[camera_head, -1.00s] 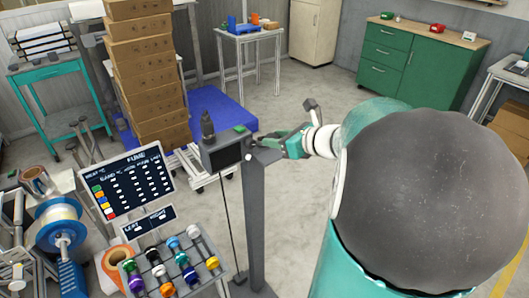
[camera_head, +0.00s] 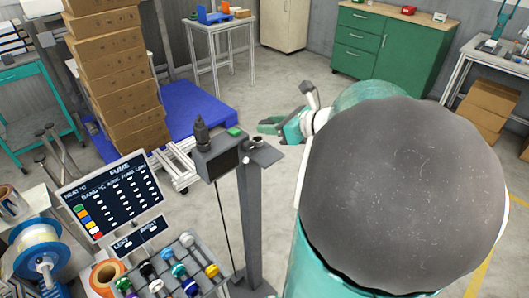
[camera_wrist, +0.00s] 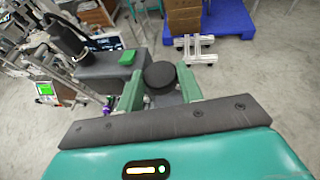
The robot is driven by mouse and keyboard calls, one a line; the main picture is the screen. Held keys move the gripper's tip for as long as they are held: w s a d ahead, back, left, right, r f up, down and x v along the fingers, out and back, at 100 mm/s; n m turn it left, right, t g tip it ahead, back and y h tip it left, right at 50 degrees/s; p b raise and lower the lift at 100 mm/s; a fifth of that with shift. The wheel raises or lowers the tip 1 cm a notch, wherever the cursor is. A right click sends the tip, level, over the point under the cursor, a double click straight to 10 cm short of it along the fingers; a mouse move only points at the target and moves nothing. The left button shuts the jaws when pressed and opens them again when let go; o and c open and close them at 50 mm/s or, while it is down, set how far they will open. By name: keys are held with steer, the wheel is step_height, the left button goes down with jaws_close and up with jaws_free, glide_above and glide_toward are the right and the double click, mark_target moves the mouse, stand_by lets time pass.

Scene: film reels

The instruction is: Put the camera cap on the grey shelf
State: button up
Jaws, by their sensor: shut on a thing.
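The camera cap (camera_wrist: 161,74) is a dark round disc between the fingertips of my gripper (camera_wrist: 160,86) in the wrist view. My green fingers close on it from both sides. In the head view my gripper (camera_head: 276,129) is small, just right of the post, and the cap cannot be made out clearly in it. A grey post (camera_head: 250,205) carries a grey ledge (camera_head: 263,155) at its top, beside a boxy device with a screen (camera_head: 216,160). I cannot tell whether this ledge is the grey shelf, nor whether the cap touches it.
A black cylinder (camera_head: 202,131) and a green block (camera_head: 235,131) stand on the boxy device, close left of my gripper. A display board (camera_head: 112,193) and a rack of coloured reels (camera_head: 172,270) are lower left. Stacked cartons (camera_head: 110,75) stand behind. Open floor lies beyond my gripper.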

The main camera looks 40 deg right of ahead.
mark_target(273, 159)
steer(key=f, duration=0.9)
steer(key=shift+s+d, duration=0.1)
steer(key=shift+s, duration=0.2)
steer(key=shift+f, duration=0.2)
steer(key=o, duration=1)
steer(key=shift+c, duration=0.2)
